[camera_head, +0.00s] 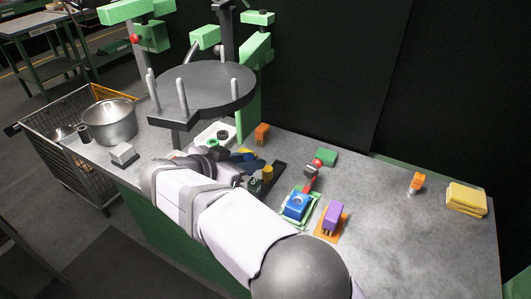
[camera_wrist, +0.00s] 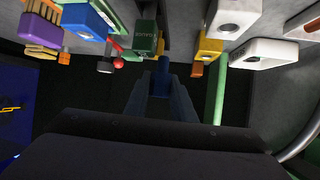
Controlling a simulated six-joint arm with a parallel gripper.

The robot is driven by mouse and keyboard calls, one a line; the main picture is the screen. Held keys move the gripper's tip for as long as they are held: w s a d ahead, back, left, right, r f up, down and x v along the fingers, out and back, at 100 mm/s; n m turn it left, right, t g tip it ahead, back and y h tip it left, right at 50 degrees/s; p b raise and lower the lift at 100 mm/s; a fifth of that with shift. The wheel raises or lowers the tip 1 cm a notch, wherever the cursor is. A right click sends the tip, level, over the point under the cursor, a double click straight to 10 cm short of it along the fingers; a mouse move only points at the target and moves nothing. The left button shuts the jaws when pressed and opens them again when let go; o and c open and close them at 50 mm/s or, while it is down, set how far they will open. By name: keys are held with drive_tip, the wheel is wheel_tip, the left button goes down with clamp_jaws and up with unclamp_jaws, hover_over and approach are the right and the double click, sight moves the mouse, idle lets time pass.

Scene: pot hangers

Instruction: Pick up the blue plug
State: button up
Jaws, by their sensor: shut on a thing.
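The blue plug (camera_wrist: 163,63) shows in the wrist view as a small blue piece at the tips of my gripper (camera_wrist: 163,80). My gripper is shut on it, and the dark fingers hide its lower part. In the head view my arm reaches away to the left, and its wrist hides most of the gripper. A blue block with a round hole (camera_head: 296,206) sits on a green plate in the head view.
A purple block (camera_head: 334,214) stands beside the blue block. A red-knobbed lever (camera_head: 317,163) is behind them. A round grey rack (camera_head: 205,92) with upright pegs stands above the bench. A pot (camera_head: 111,122) sits left. The right bench is mostly clear.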

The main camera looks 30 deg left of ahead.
drive_tip(key=shift+s+a+b, duration=0.15)
drive_tip(key=shift+s+a, duration=0.05)
drive_tip(key=shift+s, duration=0.75)
drive_tip(key=shift+s+a+b, duration=0.1)
drive_tip(key=shift+s+a, duration=0.05)
drive_tip(key=shift+s, duration=0.85)
drive_tip(key=shift+s+a+b, duration=0.15)
drive_tip(key=shift+s+a, duration=0.05)
drive_tip(key=shift+s, duration=0.75)
drive_tip(key=shift+r, duration=0.1)
drive_tip(key=w+d+r+m+g+h+p, duration=0.1)
drive_tip(key=w+d+r+m+h+p, duration=0.1)
drive_tip(key=d, duration=0.5)
drive_tip(key=w+d+r+m+g+h+p, duration=0.1)
drive_tip(key=w+d+r+m+h+p, duration=0.1)
drive_tip(key=d+p, duration=0.5)
drive_tip(key=shift+w+d+r+m+g+h, duration=0.2)
drive_tip(key=shift+w+d+m+g+h, duration=0.1)
drive_tip(key=shift+w+m+h, duration=0.6)
drive_tip(key=shift+s+r, duration=0.1)
drive_tip(key=shift+s, duration=0.05)
